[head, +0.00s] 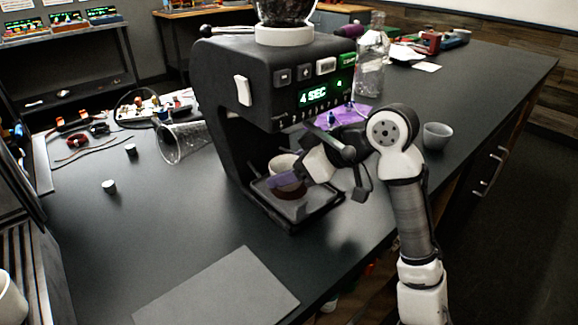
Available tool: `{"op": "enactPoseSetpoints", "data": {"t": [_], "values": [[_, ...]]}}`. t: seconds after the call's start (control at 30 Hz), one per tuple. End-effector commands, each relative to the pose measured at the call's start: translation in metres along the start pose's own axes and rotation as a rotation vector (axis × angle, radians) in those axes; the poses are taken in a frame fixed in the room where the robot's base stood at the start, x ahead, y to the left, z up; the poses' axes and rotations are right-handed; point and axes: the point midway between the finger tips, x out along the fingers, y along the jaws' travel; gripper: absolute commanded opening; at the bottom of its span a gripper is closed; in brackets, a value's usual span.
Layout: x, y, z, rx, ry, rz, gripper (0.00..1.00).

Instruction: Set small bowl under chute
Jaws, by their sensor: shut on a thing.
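The black brewer (222,95) stands on the dark counter, with a lit green display reading "4 SEC". Its drip tray (312,208) juts out at the bottom front. A small pale bowl (281,161) is in the brewer's open bay, above or on the tray; I cannot tell if it touches. A brown patch shows just below the fingers. The chute is hidden under the brewer's overhanging head.
A small grey bowl (437,136) stands on the counter right of my arm. A clear glass (183,143) lies tipped left of the brewer, near cables and small cylinders. A grey mat (217,292) lies in front. A clear bottle (370,70) stands behind the brewer.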

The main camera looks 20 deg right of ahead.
Motion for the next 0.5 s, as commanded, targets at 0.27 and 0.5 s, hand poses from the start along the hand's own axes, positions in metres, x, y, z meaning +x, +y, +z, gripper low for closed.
{"op": "enactPoseSetpoints", "data": {"t": [0.27, 0.5], "values": [[0.0028, 0.0001, 0.0004, 0.000, 0.001, 0.001, 0.33], [0.0046, 0.0002, 0.0030, 0.000, 0.001, 0.001, 0.71]]}}
